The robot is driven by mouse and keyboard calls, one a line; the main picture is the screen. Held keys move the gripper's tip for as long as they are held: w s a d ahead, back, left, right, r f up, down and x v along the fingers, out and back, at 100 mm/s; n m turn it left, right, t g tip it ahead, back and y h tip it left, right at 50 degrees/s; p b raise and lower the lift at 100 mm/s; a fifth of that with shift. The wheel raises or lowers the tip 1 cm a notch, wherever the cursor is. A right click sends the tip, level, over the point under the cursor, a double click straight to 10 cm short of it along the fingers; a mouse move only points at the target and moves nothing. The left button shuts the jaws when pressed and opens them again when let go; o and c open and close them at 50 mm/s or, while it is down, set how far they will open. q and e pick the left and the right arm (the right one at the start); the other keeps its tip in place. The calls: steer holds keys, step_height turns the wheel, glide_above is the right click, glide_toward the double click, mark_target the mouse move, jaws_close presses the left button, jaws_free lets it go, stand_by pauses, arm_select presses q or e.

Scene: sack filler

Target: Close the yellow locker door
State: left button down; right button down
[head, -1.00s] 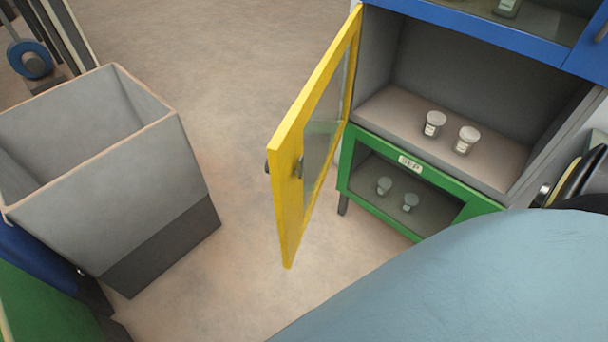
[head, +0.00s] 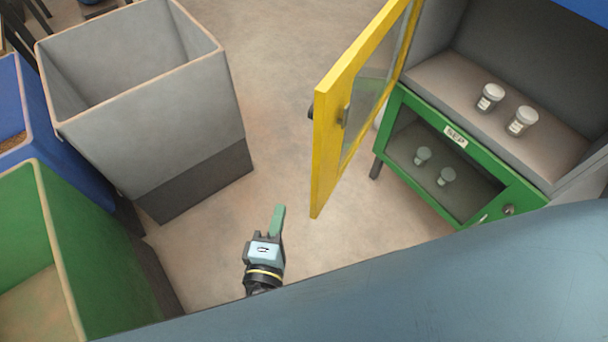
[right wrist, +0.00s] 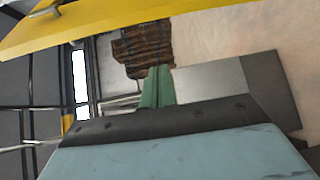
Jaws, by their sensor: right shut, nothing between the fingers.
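The yellow locker door (head: 332,124) stands wide open in the head view, swung out from the left side of the grey compartment (head: 512,92). It has a yellow frame, a glass pane (head: 378,78) and a small handle. My right gripper (head: 279,212) is shut and empty, below and left of the door's lower free corner, apart from it in the picture. In the right wrist view the shut green fingers (right wrist: 157,88) point toward the yellow door edge (right wrist: 140,32), which crosses the top. My left gripper is not in view.
Two white-lidded jars (head: 522,121) stand in the open compartment. A green locker (head: 455,160) with a glass front sits below it. Grey (head: 205,110), blue (head: 48,135) and green (head: 50,225) bins stand at left. Bare floor lies between the bins and the door.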

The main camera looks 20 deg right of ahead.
steer(key=w+d+r+p, duration=0.2)
steer(key=w+d+r, duration=0.1)
steer(key=w+d, duration=0.2)
steer(key=shift+w+d+r+m+t+h+p, duration=0.2)
steer(key=shift+d+r+m+t+h+p, duration=0.15)
steer(key=shift+d, duration=0.6)
